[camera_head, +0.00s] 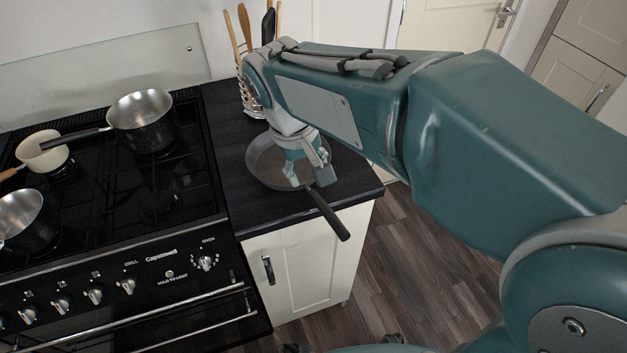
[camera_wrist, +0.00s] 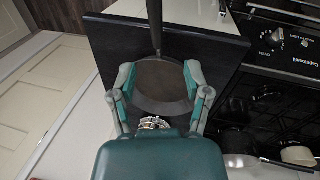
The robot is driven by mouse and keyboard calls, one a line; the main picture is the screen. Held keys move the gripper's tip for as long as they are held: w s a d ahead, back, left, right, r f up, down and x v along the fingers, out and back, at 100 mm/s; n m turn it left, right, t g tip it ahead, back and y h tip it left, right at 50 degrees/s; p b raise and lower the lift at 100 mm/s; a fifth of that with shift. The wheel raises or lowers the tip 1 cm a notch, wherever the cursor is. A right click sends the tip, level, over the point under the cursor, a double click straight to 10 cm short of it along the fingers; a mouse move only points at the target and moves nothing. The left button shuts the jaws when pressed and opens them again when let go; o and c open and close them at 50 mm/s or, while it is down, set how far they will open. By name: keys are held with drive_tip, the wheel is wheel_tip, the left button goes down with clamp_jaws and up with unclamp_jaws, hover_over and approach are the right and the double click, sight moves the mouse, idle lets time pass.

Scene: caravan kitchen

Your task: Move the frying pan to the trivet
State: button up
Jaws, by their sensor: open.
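The dark frying pan (camera_head: 262,160) sits on the black counter right of the stove, its handle (camera_head: 328,213) sticking out past the counter's front edge. My gripper (camera_head: 307,181) is over the pan near the handle side, fingers pointing down. In the wrist view my gripper (camera_wrist: 158,80) is open, one finger on each side of the pan (camera_wrist: 160,85), with the handle (camera_wrist: 155,25) running away toward the top. Nothing is between the fingers that I can see held. I cannot tell whether the fingers touch the pan. A trivet is not visible; it may be hidden under or behind the pan.
A utensil holder (camera_head: 250,98) with wooden tools stands behind the pan. The stove (camera_head: 150,195) at left carries a steel saucepan (camera_head: 142,118), a cream pan (camera_head: 42,151) and another steel pot (camera_head: 20,215). Open floor (camera_head: 405,265) lies right of the cabinet (camera_head: 305,265).

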drive_tip(key=s+d+m+t+y, duration=0.2)
drive_tip(key=s+d+m+t, duration=0.2)
drive_tip(key=s+d, duration=0.7)
drive_tip(key=shift+s+d+r+m+t, duration=0.3)
drive_tip(key=shift+d+m+t, duration=0.1)
drive_tip(key=shift+d, duration=0.5)
drive_tip(key=shift+d, duration=0.1)
